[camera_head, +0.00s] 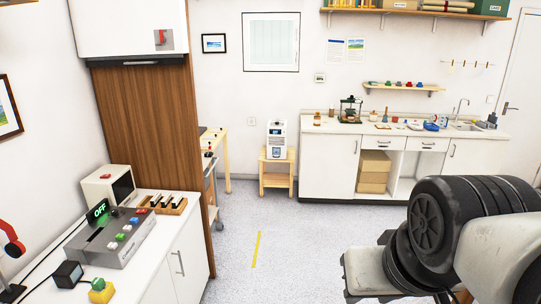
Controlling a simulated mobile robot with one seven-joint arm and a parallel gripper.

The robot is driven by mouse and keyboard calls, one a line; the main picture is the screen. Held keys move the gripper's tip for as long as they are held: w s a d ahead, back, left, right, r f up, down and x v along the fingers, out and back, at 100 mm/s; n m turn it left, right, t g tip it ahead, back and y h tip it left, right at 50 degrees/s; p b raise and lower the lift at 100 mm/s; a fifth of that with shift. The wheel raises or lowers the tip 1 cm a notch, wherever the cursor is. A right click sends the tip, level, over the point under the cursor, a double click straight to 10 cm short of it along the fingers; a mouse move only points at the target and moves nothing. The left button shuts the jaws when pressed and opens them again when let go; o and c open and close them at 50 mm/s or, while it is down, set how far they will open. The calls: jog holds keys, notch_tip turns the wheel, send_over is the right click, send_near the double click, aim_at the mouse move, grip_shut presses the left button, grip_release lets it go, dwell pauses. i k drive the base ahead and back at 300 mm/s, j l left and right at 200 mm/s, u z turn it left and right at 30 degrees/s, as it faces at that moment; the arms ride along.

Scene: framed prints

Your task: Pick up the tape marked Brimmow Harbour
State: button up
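I cannot make out any label reading Brimmow Harbour. A small wooden rack (179,209) on the near left counter holds several dark upright items with pale edges, which may be tapes. Their markings are too small to read. A grey machine (118,240) with coloured buttons and a green "OFF" display (97,211) stands just in front of the rack. Parts of my arm fill the lower right, but my gripper's fingers do not show.
The left counter (184,235) also holds a small monitor (123,188) and a yellow block with a green button (101,291). A tall wooden panel (160,130) rises behind it. A white counter (328,166) stands at the back.

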aim_at(167, 199)
jog(key=i+z, duration=0.1)
jog(key=i, duration=1.5)
jog(key=i+u, duration=0.2)
jog(key=i, duration=0.25)
jog(key=i+l+u, duration=0.25)
jog(key=i, duration=0.2)
jog(key=i+l+u, duration=0.2)
jog(key=i, duration=0.25)
jog(key=i+u, duration=0.15)
jog(key=u, duration=0.25)
jog(key=i+u, duration=0.15)
jog(key=u, duration=0.25)
jog(key=i+u, duration=0.15)
jog(key=u, duration=0.25)
jog(key=i+l+u, duration=0.15)
jog(key=u, duration=0.25)
jog(key=i+l+u, duration=0.15)
jog(key=u, duration=0.2)
jog(key=i+l+u, duration=0.25)
jog(key=u, duration=0.15)
